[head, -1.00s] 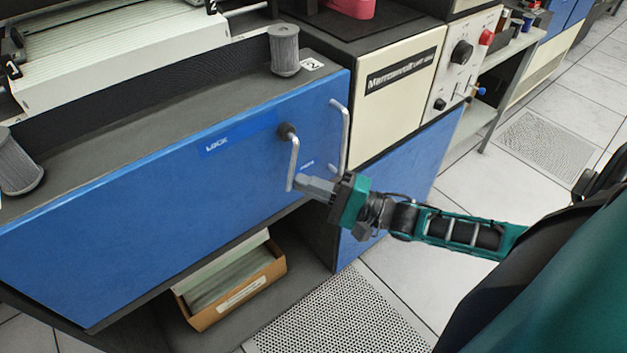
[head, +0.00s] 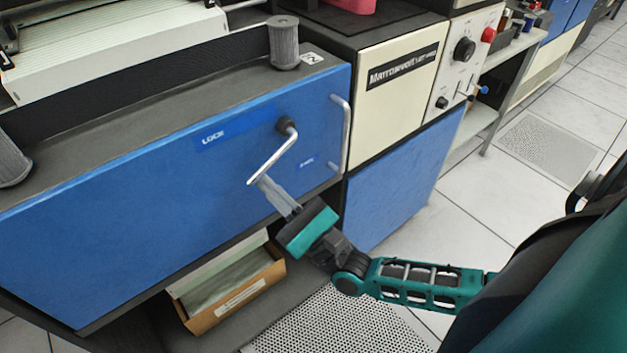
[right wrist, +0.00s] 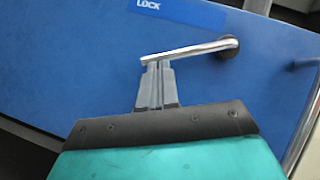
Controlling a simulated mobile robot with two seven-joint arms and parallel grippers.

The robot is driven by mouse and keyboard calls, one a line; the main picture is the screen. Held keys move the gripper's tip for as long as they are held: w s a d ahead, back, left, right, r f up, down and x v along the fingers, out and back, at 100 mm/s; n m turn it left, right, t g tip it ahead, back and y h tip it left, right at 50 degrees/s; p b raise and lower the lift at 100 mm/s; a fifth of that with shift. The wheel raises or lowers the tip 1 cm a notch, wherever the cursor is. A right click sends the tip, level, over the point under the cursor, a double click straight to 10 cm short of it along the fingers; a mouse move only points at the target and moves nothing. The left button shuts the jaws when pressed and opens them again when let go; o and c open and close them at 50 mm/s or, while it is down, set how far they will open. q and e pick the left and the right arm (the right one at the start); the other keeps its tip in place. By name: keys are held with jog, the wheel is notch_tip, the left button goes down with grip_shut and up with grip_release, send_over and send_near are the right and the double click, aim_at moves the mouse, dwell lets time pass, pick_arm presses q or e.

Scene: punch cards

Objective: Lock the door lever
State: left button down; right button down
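The door lever (head: 272,155) is a silver bent rod on a black pivot on the blue door (head: 130,225). It slants down and left from the pivot, and in the right wrist view the lever (right wrist: 195,50) runs left below the LOCK label (right wrist: 180,8). The LOCK label (head: 212,138) also shows in the head view, up and left of the lever. My right gripper (head: 262,183) is at the lever's free end. My left gripper is not in view.
A fixed silver handle (head: 341,135) stands right of the lever. A small second label (head: 306,164) sits below and right of the pivot. An open cardboard box (head: 235,297) is on the shelf below. Tiled floor (head: 425,255) lies to the right.

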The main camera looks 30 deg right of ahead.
pick_arm(q)
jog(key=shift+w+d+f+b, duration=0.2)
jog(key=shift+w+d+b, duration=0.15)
jog(key=shift+b, duration=0.35)
pick_arm(e)
jog(key=shift+s+a+r+m+t+h, duration=0.1)
jog(key=shift+a+r+m+t+h, duration=0.4)
jog(key=shift+m+h, duration=0.85)
jog(key=shift+w+a+r+m+t+h, duration=0.2)
jog(key=shift+r+m+h, duration=0.7)
jog(key=shift+m, duration=0.9)
jog(key=shift+s+a+r+m+t+h, duration=0.25)
jog(key=shift+a+r+m+h, duration=0.2)
jog(key=shift+m+h, duration=0.95)
jog(key=shift+d+r+m, duration=0.1)
jog(key=shift+m, duration=0.15)
